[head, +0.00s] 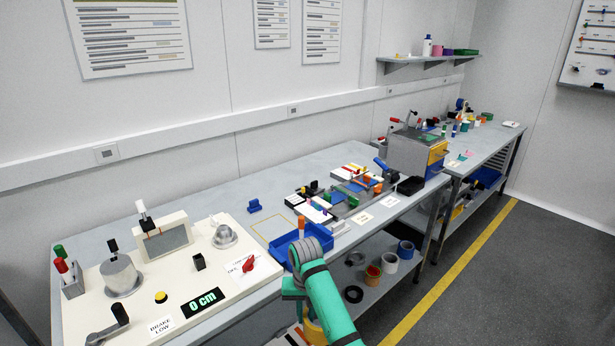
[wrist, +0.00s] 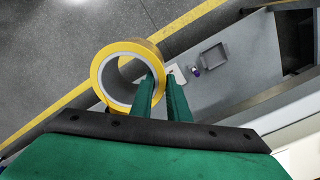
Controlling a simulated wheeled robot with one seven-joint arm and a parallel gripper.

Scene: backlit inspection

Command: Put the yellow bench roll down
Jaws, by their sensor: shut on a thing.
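The yellow bench roll (wrist: 128,48) is a wide yellow ring with a pale inner core, held in the air in the wrist view. My gripper (wrist: 161,84) is shut on its wall, with one finger inside the bore and the other outside. Grey floor shows behind and through the roll. In the head view, a yellow part of the roll (head: 314,331) shows at the bottom edge, in front of the bench, partly hidden by my teal arm. The gripper is mostly hidden or cut off there.
The bench (head: 205,188) holds a control panel (head: 205,275) at left and a blue tray (head: 283,264) near my arm. A thin yellow outline (head: 262,232) marks bare bench behind the tray. A lower shelf holds several rolls, including a white one (head: 391,264). Floor at right is open.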

